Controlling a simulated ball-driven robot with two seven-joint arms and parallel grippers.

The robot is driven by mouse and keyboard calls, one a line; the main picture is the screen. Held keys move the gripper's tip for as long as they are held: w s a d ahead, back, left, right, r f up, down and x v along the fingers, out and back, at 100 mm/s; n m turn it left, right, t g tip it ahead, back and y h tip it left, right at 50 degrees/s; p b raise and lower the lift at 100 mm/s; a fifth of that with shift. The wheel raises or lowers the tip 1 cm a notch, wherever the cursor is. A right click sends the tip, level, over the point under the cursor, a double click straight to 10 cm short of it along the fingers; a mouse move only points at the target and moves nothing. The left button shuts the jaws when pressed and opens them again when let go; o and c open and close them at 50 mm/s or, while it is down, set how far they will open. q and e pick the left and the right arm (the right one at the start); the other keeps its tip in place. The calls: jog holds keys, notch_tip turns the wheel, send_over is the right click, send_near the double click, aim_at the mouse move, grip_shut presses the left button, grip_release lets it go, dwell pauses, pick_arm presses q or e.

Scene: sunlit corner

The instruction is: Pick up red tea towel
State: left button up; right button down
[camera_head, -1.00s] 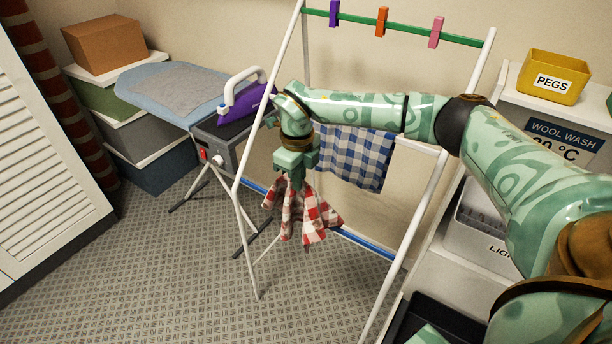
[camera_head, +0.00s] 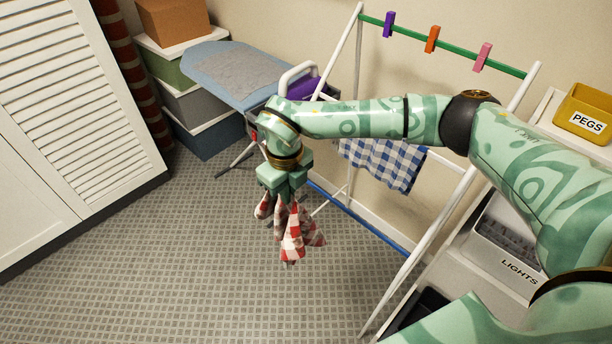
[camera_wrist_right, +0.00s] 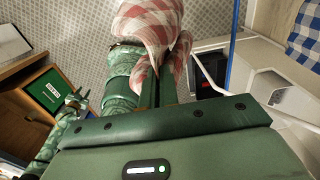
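The red tea towel (camera_head: 292,240), red and white checked, hangs bunched in folds below my right gripper (camera_head: 284,194) in the head view. The gripper points down and is shut on the towel's top, in the air over the carpet. In the right wrist view the towel (camera_wrist_right: 146,28) spreads beyond the right gripper's fingers (camera_wrist_right: 157,92), and cloth covers their tips. My left gripper (camera_wrist_right: 76,98) shows small at the left of the right wrist view. Its finger opening is too small to judge. It is out of the head view.
The white drying rack (camera_head: 433,235) with a blue checked towel (camera_head: 385,163) stands behind and right of my gripper. The ironing board (camera_head: 240,72) and stacked boxes (camera_head: 205,108) are behind it. A white louvred door (camera_head: 75,90) is left. Carpet (camera_head: 190,260) is clear in front.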

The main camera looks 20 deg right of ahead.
jog(key=s+a, duration=0.4)
jog(key=a, duration=0.7)
jog(key=shift+s+a, duration=0.35)
jog(key=shift+s, duration=0.05)
